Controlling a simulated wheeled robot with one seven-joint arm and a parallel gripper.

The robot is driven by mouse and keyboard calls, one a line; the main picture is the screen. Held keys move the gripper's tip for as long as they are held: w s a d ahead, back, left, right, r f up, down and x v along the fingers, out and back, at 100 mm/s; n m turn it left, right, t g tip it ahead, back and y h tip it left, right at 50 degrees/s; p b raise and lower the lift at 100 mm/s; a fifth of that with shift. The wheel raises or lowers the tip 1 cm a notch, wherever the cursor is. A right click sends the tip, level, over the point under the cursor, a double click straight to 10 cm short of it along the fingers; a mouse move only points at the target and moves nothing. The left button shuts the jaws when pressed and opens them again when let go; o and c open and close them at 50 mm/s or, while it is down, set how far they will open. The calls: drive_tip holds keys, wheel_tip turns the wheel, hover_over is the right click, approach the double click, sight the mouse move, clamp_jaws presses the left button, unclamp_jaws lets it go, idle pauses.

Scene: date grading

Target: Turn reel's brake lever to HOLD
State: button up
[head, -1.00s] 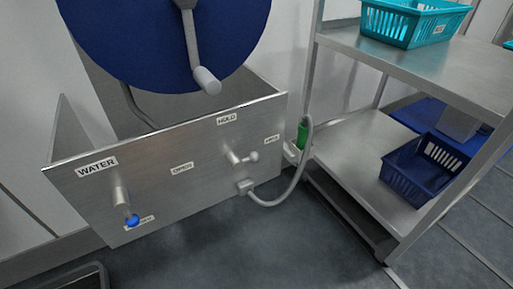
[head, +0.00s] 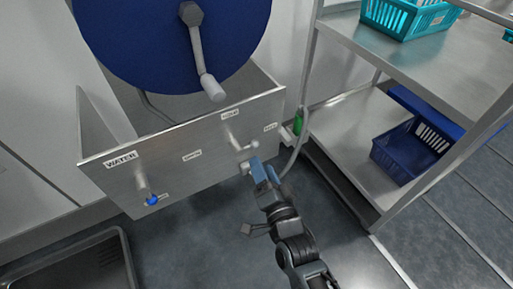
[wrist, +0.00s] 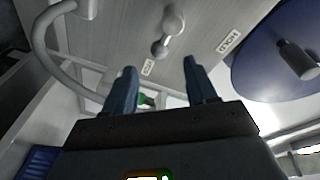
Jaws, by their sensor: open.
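The brake lever (head: 240,145) is a grey handle with a round knob on the steel panel (head: 190,165), below the HOLD label (head: 230,114). Its knob points right, towards a second label (head: 271,127) that is too small to read surely. In the wrist view the lever (wrist: 168,32) shows just beyond my fingertips, its knob towards that second label (wrist: 147,67) and away from the HOLD label (wrist: 228,41). My gripper (head: 263,168) is open and empty, just below and right of the lever; it also shows in the wrist view (wrist: 160,68). I see no contact.
The blue reel (head: 165,40) with its crank (head: 203,60) hangs above the panel. A blue-knobbed water valve (head: 148,193) is at left. A hose (head: 297,150) curves beside my gripper. A steel shelf (head: 345,125) with baskets stands right. A dark tray (head: 75,268) lies lower left.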

sight(255, 148)
drive_tip(key=b+x, duration=0.1)
drive_tip(key=x, duration=0.5)
drive_tip(key=shift+w, duration=0.25)
drive_tip(key=shift+a, duration=0.1)
drive_tip(key=shift+c, duration=0.2)
